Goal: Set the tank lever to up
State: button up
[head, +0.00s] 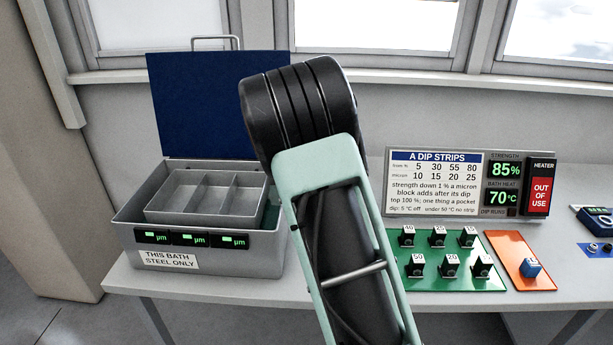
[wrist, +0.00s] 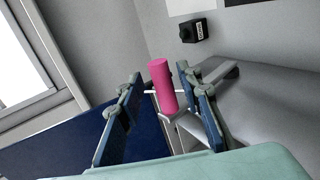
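In the wrist view a pink cylinder (wrist: 162,86), probably the tank lever's grip, stands slightly tilted between the fingers of my gripper (wrist: 160,76). My gripper is open. The right finger is close to the pink cylinder, and a gap shows on the left; I cannot tell whether either touches. A thin pale rod and bracket show around its lower part. In the head view my arm hides my gripper and the pink cylinder. The grey tank (head: 205,245) with its raised blue lid (head: 205,105) stands left of my arm.
A small black labelled box (wrist: 193,30) is on the wall behind. Right of my arm are a sign board (head: 435,205), a green panel (head: 455,277) with several small blocks, an orange panel (head: 510,245) with a blue block, and a heater panel (head: 540,185).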

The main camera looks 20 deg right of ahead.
jog(key=v, duration=1.1)
